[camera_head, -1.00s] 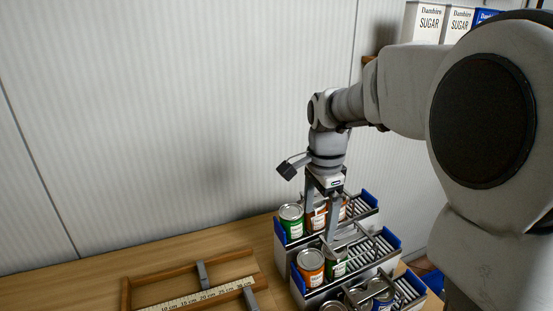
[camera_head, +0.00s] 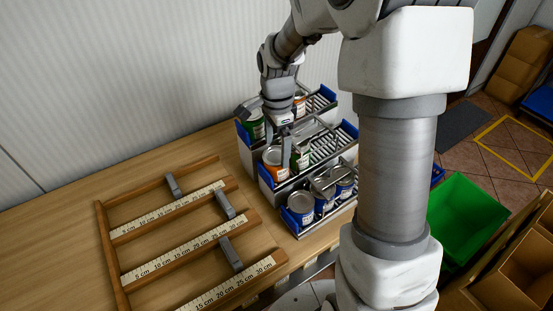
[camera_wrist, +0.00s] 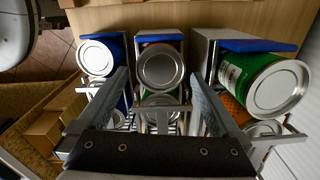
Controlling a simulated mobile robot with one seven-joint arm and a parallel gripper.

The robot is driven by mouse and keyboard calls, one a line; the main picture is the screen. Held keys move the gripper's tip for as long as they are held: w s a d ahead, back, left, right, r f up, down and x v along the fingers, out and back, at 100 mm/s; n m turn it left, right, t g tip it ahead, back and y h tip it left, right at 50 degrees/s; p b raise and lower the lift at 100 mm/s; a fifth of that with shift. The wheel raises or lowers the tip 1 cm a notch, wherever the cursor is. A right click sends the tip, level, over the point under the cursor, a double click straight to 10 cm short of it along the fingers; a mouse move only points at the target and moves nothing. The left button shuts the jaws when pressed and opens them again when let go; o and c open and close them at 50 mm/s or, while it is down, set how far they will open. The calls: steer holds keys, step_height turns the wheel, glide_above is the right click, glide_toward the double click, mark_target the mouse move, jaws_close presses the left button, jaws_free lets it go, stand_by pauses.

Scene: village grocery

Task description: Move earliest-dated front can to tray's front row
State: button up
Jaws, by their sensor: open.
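A stepped rack (camera_head: 262,183) holds cans in three lanes. The middle lane has an orange-labelled can (camera_head: 276,170) in front and a green can (camera_head: 301,160) behind it. The back lane has a green can (camera_head: 254,127) in front; the near lane has a blue-labelled can (camera_head: 300,212) in front. Dates are not readable. My gripper (camera_head: 285,140) is open over the middle lane. In the wrist view its fingers (camera_wrist: 160,75) stand either side of that lane, with the front can's lid (camera_wrist: 160,67) between them in the picture; contact cannot be told. The wooden tray (camera_head: 112,255) lies left, its rows without cans.
The tray has ruler strips (camera_head: 184,251) and grey sliders (camera_head: 230,253). Bare wooden counter (camera_head: 50,235) lies left of the tray, and a wall stands behind. A green bin (camera_head: 465,215) and brown boxes (camera_head: 525,255) are at right.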

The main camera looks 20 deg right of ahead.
mark_target(277, 155)
step_height(277, 155, down, 5)
steer(key=shift+r, duration=0.1)
stand_by(0.3)
